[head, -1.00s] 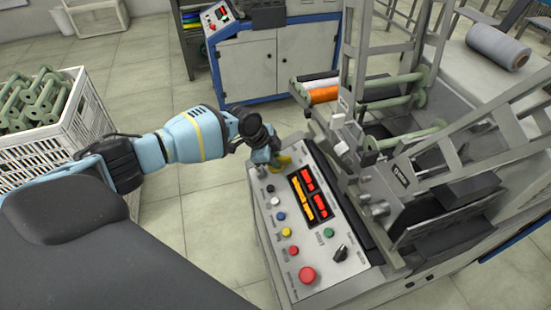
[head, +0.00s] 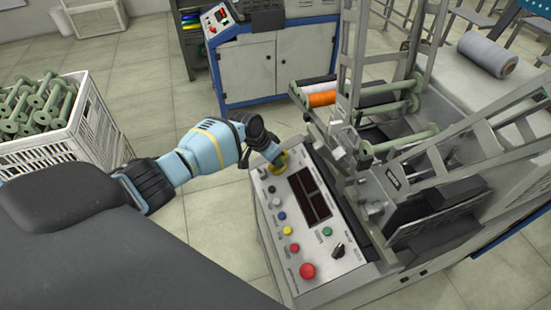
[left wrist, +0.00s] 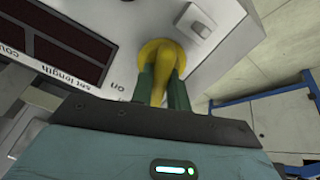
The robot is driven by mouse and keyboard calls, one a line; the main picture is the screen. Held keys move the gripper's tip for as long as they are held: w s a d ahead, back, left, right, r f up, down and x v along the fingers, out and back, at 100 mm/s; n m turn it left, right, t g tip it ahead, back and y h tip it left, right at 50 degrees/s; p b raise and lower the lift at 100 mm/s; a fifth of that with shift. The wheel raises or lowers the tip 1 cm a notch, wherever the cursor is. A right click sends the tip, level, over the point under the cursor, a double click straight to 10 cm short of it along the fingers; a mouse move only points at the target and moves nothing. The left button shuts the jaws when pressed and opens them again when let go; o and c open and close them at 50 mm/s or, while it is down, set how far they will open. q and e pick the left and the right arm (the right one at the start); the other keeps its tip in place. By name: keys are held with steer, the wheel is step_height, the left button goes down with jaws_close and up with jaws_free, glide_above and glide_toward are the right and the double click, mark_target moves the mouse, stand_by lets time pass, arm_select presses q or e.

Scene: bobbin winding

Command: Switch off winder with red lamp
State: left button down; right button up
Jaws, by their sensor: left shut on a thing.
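The winder's sloping control panel (head: 325,262) stands right of centre in the head view. Its display (head: 309,193) is dark; the dark windows also show in the left wrist view (left wrist: 58,38). A yellow rotary switch (left wrist: 160,52) with a round yellow base sits at the panel's far end. My left gripper (head: 279,163) is shut on the switch's handle, one finger on each side, as the left wrist view shows (left wrist: 161,92). The fingers hide part of the handle. I see no lit red lamp. My right gripper is not in view.
A large red button (head: 308,271), a black knob (head: 338,250) and small coloured buttons are on the panel. Spools (head: 322,99) and metal frames rise right of it. A white crate of green bobbins (head: 75,145) stands left. Another machine (head: 250,65) stands behind.

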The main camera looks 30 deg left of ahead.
arm_select(q)
steer(key=shift+a+n, duration=0.1)
steer(key=shift+n, duration=0.8)
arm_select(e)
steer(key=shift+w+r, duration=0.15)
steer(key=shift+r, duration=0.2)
arm_select(q)
steer(key=c, duration=1.4)
jaws_free()
steer(key=shift+o, duration=0.2)
